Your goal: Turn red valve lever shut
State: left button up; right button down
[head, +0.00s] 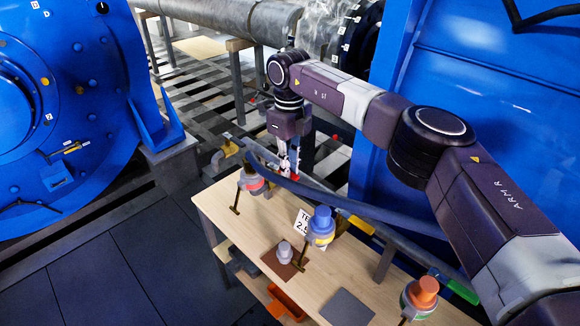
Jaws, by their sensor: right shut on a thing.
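My right gripper (286,166) points down at the pipe (320,192) behind the back edge of the wooden bench. It is shut on the red valve lever (295,176), of which only a small red part shows. The fingers and the pipe hide most of the lever and the valve body, so I cannot tell the lever's angle. My left gripper is not in view.
The wooden bench (235,222) carries several capped valve-like fittings: a grey one with a red band (249,181), a blue one (321,222) and an orange one (424,290). A dark flat plate (346,307) lies in front. Blue machinery stands left (60,90) and right (490,80).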

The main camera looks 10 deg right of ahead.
jog(key=shift+a+r+m, duration=0.15)
jog(key=shift+a+m, duration=0.1)
jog(key=shift+m, duration=0.25)
jog(key=shift+s, duration=0.1)
jog(key=c, duration=1.9)
grip_release()
jog(key=shift+a, duration=0.1)
notch_tip(320, 180, up, 12)
